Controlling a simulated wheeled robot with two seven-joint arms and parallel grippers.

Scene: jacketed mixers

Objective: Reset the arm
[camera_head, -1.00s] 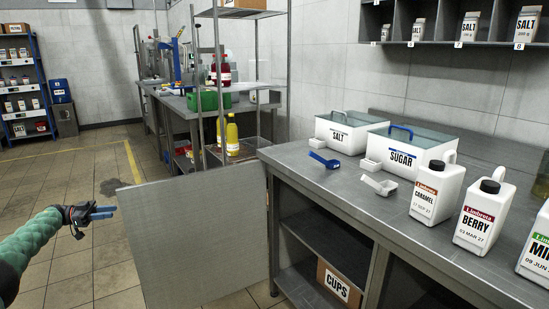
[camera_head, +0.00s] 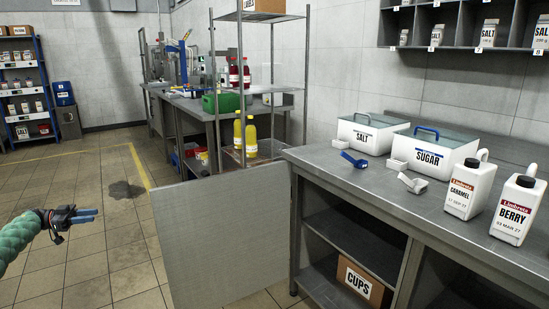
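My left arm, in a green sleeve, comes in from the left edge in the head view. Its gripper (camera_head: 86,216) is over the open tiled floor, left of the grey cabinet door panel (camera_head: 222,240) and apart from it. Its blue fingers lie close together, and nothing shows between them; at this size I cannot tell whether a small gap is left. My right gripper is not in view.
The steel counter (camera_head: 345,178) at right holds a SALT bin (camera_head: 365,141), a SUGAR bin (camera_head: 428,158), a blue scoop (camera_head: 354,160), a white scoop (camera_head: 412,183), and CARAMEL (camera_head: 463,197) and BERRY (camera_head: 516,215) bottles. A wire rack stands behind. Floor at left is clear.

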